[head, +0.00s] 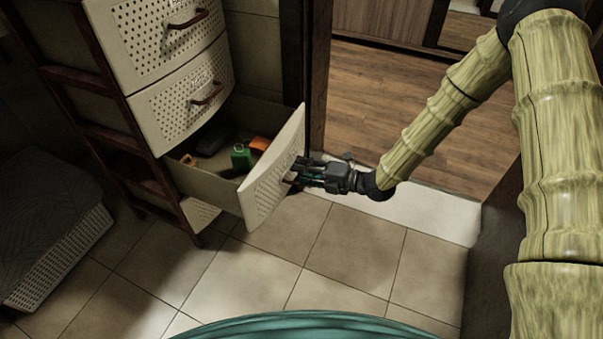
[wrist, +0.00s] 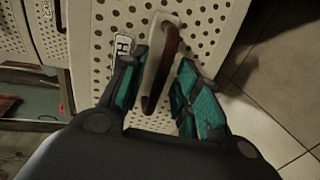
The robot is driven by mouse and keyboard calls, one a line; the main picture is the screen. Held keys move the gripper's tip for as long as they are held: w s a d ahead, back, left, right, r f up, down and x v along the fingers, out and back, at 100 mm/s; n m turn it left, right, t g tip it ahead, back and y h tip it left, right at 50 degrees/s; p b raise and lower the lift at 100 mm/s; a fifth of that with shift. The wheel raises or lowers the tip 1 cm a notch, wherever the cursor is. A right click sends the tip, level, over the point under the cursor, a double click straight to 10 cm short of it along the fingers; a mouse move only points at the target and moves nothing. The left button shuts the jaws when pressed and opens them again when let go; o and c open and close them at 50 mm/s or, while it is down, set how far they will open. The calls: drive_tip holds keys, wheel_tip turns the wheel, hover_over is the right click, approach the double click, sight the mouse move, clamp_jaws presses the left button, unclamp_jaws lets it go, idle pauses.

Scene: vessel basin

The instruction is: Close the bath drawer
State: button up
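The bath drawer (head: 271,180) is pulled well out of the cabinet, with its perforated cream front facing my gripper. Inside it lie a green item (head: 241,157), an orange item and a dark item. Its brown curved handle (wrist: 165,58) shows in the wrist view. My gripper (head: 297,174) is at the drawer front, by the handle. In the wrist view my gripper (wrist: 160,95) is open, with one teal finger on each side of the handle. I cannot tell whether the fingers touch it.
Two shut drawers (head: 180,104) sit above the open one in the dark wooden frame. A perforated light basket (head: 62,255) with dark cloth stands at the left. A doorway with wooden floor (head: 410,95) lies behind my arm. The tiled floor (head: 350,245) in front is clear.

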drive_tip(key=shift+w+a, duration=0.15)
drive_tip(key=shift+a, duration=0.1)
drive_tip(key=shift+c, duration=0.5)
clamp_jaws()
